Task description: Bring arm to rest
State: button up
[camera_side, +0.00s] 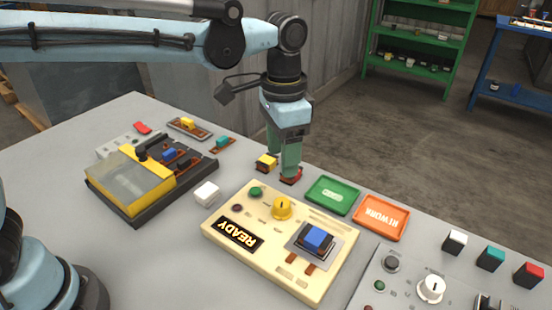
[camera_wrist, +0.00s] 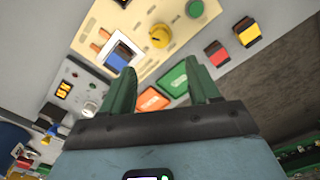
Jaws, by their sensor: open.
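My gripper (camera_side: 282,160) hangs with its green fingers pointing down, behind the cream control panel (camera_side: 228,263). Its fingers are apart, with nothing held between them in the wrist view (camera_wrist: 160,70). In the side view, a yellow-topped block (camera_side: 266,163) and a red-topped block (camera_side: 294,177) show around the fingertips. The red block is partly hidden by a finger there. In the wrist view, the red block (camera_wrist: 216,54) and the yellow block (camera_wrist: 247,34) lie to the right of the fingers, clear of them.
A green tray (camera_side: 333,195) and an orange tray (camera_side: 381,217) lie right of my gripper. A yellow-and-clear covered box (camera_side: 130,185), a white cube (camera_side: 206,193) and several coloured blocks share the grey table. A grey panel (camera_side: 400,295) stands front right.

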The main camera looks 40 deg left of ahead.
jog(key=shift+r, duration=0.1)
jog(key=s+a+f+n+t, duration=0.1)
jog(key=s+a+n+t, duration=0.2)
jog(key=s+a, duration=0.2)
jog(key=s+a+f+n+t, duration=0.1)
jog(key=s+a+n+t, duration=0.2)
jog(key=a, duration=0.9)
jog(key=shift+s+a+f+n+t, duration=0.25)
jog(key=shift+s+n+t, duration=0.25)
jog(key=shift+s, duration=0.75)
jog(key=shift+r, duration=0.1)
jog(key=shift+c, duration=0.2)
